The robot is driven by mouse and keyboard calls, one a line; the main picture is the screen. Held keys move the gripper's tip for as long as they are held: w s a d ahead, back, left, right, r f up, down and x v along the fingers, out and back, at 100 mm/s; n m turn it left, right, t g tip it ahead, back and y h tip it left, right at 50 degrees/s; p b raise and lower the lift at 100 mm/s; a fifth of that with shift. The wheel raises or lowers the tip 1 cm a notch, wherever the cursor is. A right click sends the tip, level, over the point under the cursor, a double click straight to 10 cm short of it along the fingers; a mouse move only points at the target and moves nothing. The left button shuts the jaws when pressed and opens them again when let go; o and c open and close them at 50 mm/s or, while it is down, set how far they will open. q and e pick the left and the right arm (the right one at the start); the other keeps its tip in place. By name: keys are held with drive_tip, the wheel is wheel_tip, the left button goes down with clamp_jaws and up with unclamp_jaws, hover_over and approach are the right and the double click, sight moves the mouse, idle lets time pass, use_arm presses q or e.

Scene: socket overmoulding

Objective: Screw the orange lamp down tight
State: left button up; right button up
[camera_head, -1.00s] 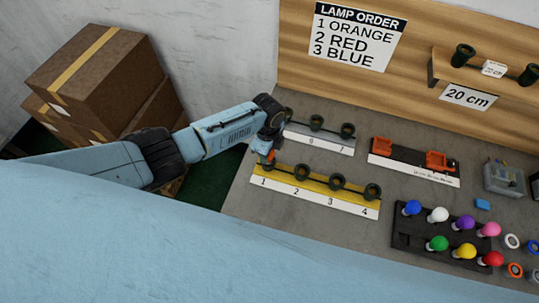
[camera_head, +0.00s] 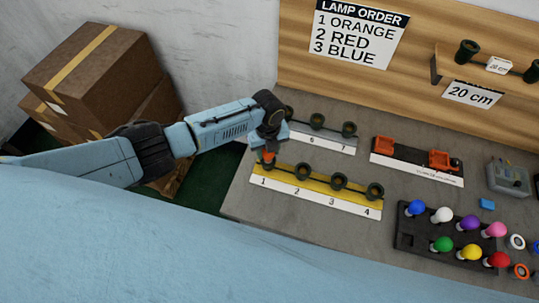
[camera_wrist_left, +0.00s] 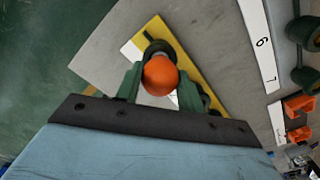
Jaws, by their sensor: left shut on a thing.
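The orange lamp (camera_wrist_left: 160,76) sits between the two fingers of my left gripper (camera_wrist_left: 158,84) in the left wrist view. In the head view a bit of the orange lamp (camera_head: 268,156) shows under my left gripper (camera_head: 269,151), at position 1 of the yellow socket strip (camera_head: 320,187). The gripper is shut on the lamp. A dark socket rim shows just beyond the lamp in the wrist view; how deep the lamp sits is hidden. My right gripper is in neither view.
A grey strip (camera_head: 335,146) with sockets lies behind the yellow one. A black tray (camera_head: 408,238) of coloured lamps and a stand with orange clamps (camera_head: 439,158) are to the right. Cardboard boxes (camera_head: 95,75) stand at left. Bare table lies between strips and tray.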

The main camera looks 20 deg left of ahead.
use_arm(q)
drive_tip(key=o, duration=0.9)
drive_tip(key=shift+o, duration=0.2)
